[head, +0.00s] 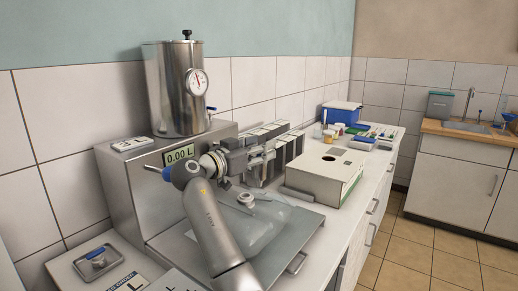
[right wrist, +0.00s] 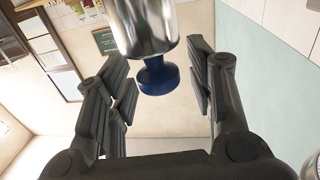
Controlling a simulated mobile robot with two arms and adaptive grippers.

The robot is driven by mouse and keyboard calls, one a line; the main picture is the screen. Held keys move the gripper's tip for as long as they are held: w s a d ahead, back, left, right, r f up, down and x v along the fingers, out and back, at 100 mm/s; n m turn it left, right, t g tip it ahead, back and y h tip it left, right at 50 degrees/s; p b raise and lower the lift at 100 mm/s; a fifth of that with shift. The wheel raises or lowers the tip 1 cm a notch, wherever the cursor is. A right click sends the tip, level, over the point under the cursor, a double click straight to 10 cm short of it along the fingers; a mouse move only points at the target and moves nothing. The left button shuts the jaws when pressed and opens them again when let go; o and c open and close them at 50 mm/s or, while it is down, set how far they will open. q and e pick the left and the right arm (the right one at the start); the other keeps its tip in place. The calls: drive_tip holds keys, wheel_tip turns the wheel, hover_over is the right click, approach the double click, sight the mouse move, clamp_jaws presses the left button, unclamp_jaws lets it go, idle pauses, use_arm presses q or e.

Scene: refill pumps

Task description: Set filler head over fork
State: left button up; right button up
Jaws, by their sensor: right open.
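A steel cylinder with a dark blue end, which looks like the filler head (right wrist: 147,25), shows in the right wrist view. It appears between the fingers of my open right gripper (right wrist: 158,68), with a gap on each side. In the head view my right gripper (head: 262,156) is in front of the steel filling machine (head: 190,172), above a clear pouch (head: 262,222) with a grey spout (head: 247,199). The filler head is hidden by my arm there. I cannot make out the fork. My left gripper is not in view.
A white box (head: 330,168) with a round hole stands right of the tray (head: 300,225). Dark-fronted boxes (head: 278,155) line the wall behind the gripper.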

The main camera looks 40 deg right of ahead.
drive_tip(key=v, duration=1.2)
